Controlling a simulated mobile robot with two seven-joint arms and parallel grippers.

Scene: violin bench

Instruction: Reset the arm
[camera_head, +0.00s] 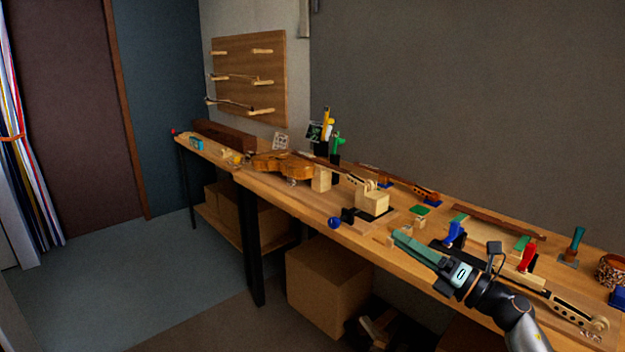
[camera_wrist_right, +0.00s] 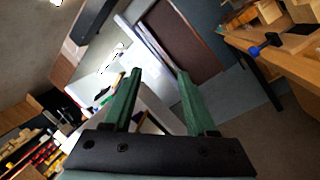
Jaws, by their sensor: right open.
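My right gripper (camera_head: 420,247) reaches in from the lower right of the head view, above the front edge of the workbench (camera_head: 290,201). Its green fingers point left and hold nothing. In the right wrist view its two green fingers (camera_wrist_right: 158,100) stand apart, with only the distant room between them. My left gripper is in neither view.
A violin (camera_head: 282,165) lies on the bench beside wooden blocks. A blue-headed clamp (camera_head: 335,222) sits near the front edge. Blue (camera_head: 453,232) and red (camera_head: 527,256) tools stand close behind my right gripper. A cardboard box (camera_head: 325,285) is under the bench. The floor at left is clear.

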